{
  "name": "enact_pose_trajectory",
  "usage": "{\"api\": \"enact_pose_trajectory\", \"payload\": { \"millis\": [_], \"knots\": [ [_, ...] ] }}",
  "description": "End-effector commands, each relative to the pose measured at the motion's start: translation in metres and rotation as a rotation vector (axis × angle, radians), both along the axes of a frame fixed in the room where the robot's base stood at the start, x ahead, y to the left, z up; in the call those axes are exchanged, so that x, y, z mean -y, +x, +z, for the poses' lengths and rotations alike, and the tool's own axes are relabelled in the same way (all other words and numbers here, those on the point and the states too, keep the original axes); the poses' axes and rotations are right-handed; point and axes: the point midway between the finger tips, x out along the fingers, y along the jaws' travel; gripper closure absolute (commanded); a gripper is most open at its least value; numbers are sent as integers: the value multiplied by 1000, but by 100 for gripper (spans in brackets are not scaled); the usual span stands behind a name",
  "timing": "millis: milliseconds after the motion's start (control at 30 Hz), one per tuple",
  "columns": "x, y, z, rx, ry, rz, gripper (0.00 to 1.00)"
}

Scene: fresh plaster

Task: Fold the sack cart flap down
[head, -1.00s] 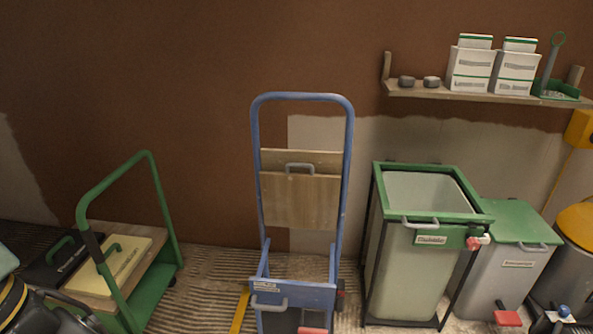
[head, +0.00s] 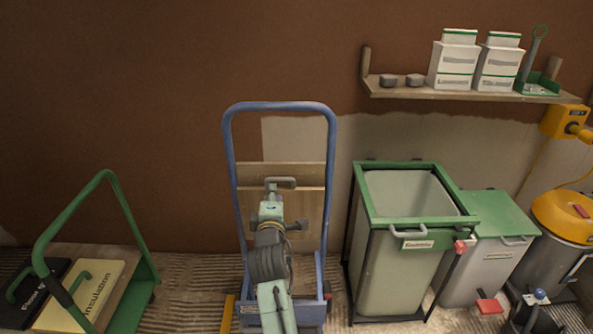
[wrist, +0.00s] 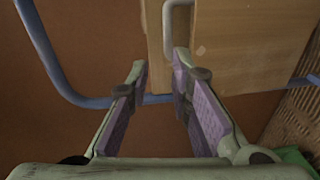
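The sack cart (head: 231,165) is a blue tubular frame standing upright against the wall. A wooden board (head: 314,208) hangs upright between its rails, with a grey bar handle (head: 287,182) near its top. This looks like the flap. My gripper (head: 271,192) is in front of the board, just below or at the handle, and hides part of both. In the wrist view my gripper (wrist: 160,62) has its two purple-padded fingers apart with nothing between the pads. The handle (wrist: 167,20) lies beyond the fingertips, and I see no clear contact.
A green-rimmed bin (head: 359,205) stands close right of the cart, with a green-lidded bin (head: 500,215) beyond it. A green trolley (head: 118,212) stands at left. A shelf (head: 460,95) with boxes is at upper right. Ribbed floor shows between trolley and cart.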

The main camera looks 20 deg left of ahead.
Motion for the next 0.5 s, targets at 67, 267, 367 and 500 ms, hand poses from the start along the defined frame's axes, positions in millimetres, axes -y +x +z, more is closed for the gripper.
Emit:
{"api": "enact_pose_trajectory", "payload": {
  "millis": [67,267,367,500],
  "knots": [
    [8,4,-9,-16,-36,-17,80],
    [4,25,-13,-20,-49,-20,80],
    [-2,43,-15,-19,-47,-19,80],
    [-10,69,-19,-19,-46,-18,80]
  ]
}}
